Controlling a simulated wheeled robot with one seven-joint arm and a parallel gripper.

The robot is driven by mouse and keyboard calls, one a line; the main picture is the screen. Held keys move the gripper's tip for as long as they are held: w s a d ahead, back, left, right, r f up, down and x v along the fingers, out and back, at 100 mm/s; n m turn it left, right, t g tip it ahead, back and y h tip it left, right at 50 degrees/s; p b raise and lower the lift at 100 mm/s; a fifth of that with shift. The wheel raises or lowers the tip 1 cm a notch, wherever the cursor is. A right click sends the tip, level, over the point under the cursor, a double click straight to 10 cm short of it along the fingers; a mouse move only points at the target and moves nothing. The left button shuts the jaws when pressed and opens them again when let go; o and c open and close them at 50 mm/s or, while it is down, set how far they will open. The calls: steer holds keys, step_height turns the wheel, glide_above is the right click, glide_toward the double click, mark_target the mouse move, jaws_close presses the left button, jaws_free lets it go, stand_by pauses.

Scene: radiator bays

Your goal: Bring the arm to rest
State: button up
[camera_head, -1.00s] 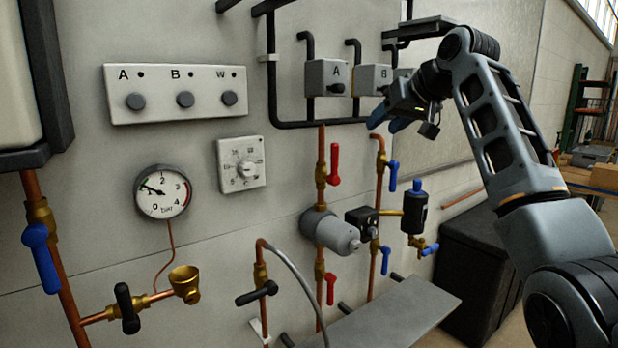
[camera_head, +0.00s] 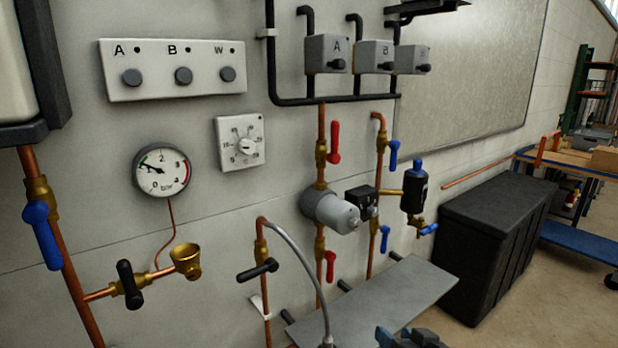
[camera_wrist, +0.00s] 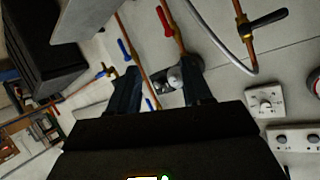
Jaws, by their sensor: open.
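My gripper (camera_wrist: 160,90) shows in the wrist view, its two dark blue fingers spread apart with nothing between them. Behind the fingers are the wall, the copper pipes and the grey pump, all at some distance. In the head view only a small dark and blue part of my arm's end shows at the bottom edge, right of centre, in front of the grey shelf (camera_head: 375,305). The rest of the arm is out of that view.
The wall carries a button panel (camera_head: 172,70), a pressure gauge (camera_head: 162,169), a dial (camera_head: 240,143), a pump (camera_head: 330,211) and red and blue valve levers. A black chest (camera_head: 490,245) stands at the right. Floor is open in front of it.

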steer(key=s+d+f+t+h, duration=0.1)
steer(key=s+f, duration=0.2)
steer(key=s, duration=1)
steer(key=s+d+f+h, duration=0.1)
steer(key=s+d+f, duration=0.1)
steer(key=s, duration=1)
steer(key=s+r, duration=0.4)
steer(key=s, duration=0.3)
steer(key=s+d+r+t, duration=0.1)
steer(key=s+r, duration=0.3)
steer(key=s, duration=0.3)
steer(key=s+r, duration=0.4)
steer(key=s, duration=0.3)
steer(key=shift+s+d+r+n+h+b, duration=0.3)
steer(key=shift+d+h, duration=0.05)
steer(key=shift+h, duration=0.05)
steer(key=shift+c, duration=0.6)
